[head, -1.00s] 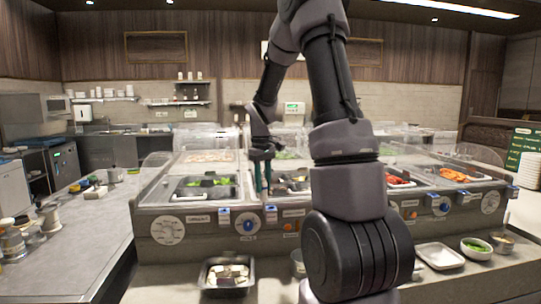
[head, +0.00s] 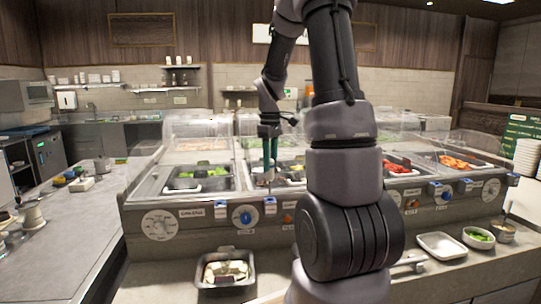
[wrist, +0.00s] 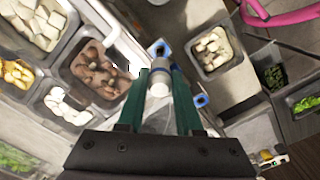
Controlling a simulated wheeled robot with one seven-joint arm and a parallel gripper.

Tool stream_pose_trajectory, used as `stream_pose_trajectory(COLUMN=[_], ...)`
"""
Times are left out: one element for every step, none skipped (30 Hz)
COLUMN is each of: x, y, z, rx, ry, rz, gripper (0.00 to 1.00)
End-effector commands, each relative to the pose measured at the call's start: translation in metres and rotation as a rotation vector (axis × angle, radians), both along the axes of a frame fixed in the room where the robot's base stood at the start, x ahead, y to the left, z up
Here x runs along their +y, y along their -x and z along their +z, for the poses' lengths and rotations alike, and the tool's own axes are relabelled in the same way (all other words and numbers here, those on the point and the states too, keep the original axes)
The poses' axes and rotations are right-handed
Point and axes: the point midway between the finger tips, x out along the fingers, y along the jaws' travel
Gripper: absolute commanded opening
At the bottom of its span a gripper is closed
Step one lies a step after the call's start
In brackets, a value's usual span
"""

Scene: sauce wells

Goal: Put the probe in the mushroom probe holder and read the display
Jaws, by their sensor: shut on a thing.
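My gripper (wrist: 160,88) points down with green fingers shut on the probe, whose pale round top (wrist: 159,82) shows between the fingertips in the wrist view. In the head view my gripper (head: 269,160) hangs over the front edge of the well counter. In the wrist view a blue holder (wrist: 158,47) lies just beyond the probe. A pan of brown pieces (wrist: 98,72), perhaps the mushrooms, is beside it. I cannot read a display.
Clear sneeze guards (head: 200,125) stand behind the food pans. A metal pan of pale pieces (head: 226,272) sits on the lower front shelf, with a white tray (head: 441,245) and a bowl of greens (head: 478,238) to the right. Dials (head: 160,225) line the counter front.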

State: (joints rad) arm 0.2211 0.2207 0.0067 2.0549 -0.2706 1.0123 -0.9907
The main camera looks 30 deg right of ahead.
Motion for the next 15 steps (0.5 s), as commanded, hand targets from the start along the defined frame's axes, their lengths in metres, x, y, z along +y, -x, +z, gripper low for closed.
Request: stream_pose_trajectory(x=[0.0001,0.0001,0.0001,0.0001,0.0001,0.0001,0.0001,0.0001,0.0001,0.0002,0.0001,0.0001,0.0001,0.0001,0.0001], y=[0.0002,0.0002,0.0002,0.0002,0.0002,0.0002,0.0002,0.0002,0.0002,0.0001,0.0001,0.0001,0.0001,0.0001,0.0001], z=[-0.003,-0.0043,-0.0057,-0.0065,-0.0072,-0.0078,-0.0082,-0.0084,-0.0085,-0.0086,-0.0086,-0.0085,-0.0085,-0.0085,-0.0085], rx=[0.0,0.0,0.0,0.0,0.0,0.0,0.0,0.0,0.0,-0.001,-0.001,-0.001,-0.001,-0.001,-0.001], ry=[0.0,0.0,0.0,0.0,0.0,0.0,0.0,0.0,0.001,0.0,0.0,0.0,0.0,0.0,0.0], rz=[0.0,0.001,0.001,0.001,0.0,0.0,0.0,0.0,0.0,0.0,0.0,0.0,0.0,0.0,0.0], gripper=[0.0,0.0,0.0,0.0,0.0,0.0,0.0,0.0,0.0,0.0,0.0,0.0,0.0,0.0,0.0])
